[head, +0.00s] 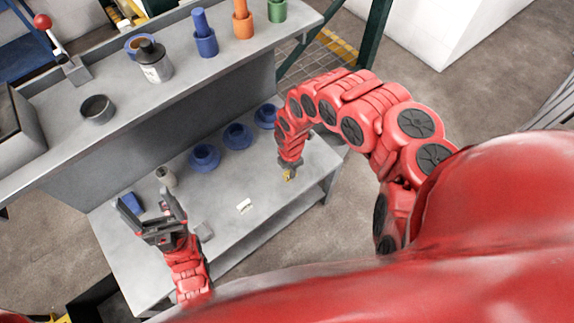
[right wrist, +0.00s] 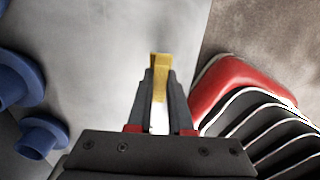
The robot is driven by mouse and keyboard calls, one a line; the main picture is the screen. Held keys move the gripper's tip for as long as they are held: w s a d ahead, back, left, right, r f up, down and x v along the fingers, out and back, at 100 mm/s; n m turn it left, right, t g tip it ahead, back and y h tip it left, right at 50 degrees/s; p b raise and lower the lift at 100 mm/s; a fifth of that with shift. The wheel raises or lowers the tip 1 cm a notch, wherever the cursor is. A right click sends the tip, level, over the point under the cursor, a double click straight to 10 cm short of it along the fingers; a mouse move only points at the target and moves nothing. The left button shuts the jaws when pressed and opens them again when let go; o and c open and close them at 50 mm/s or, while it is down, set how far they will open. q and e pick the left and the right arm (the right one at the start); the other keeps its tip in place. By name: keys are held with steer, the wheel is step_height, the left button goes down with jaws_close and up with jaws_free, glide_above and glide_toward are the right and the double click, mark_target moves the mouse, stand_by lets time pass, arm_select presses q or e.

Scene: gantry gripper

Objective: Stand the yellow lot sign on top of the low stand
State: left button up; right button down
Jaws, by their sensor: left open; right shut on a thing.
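The yellow lot sign (head: 288,176) is small and mostly hidden by my right gripper (head: 287,170) in the head view. In the right wrist view the sign (right wrist: 159,68) stands out between the two fingers of the right gripper (right wrist: 159,80), which is shut on it over the grey tabletop. My left gripper (head: 150,208) is open and empty over the left part of the bench, fingers spread.
A raised shelf (head: 130,115) runs behind. The bench between the right gripper and the whitish piece is clear.

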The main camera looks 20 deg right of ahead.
steer(key=w, duration=0.4)
steer(key=shift+w+d+f+b, duration=0.25)
steer(key=shift+w+b, duration=0.05)
steer(key=shift+w, duration=0.1)
steer(key=shift+w+f, duration=0.1)
steer(key=shift+w, duration=0.1)
step_height(320, 180, down, 3)
steer(key=shift+s+f, duration=0.1)
steer(key=shift+f, duration=0.1)
steer(key=c, duration=0.8)
jaws_free()
steer(key=shift+c, duration=0.2)
steer(key=shift+r, duration=0.2)
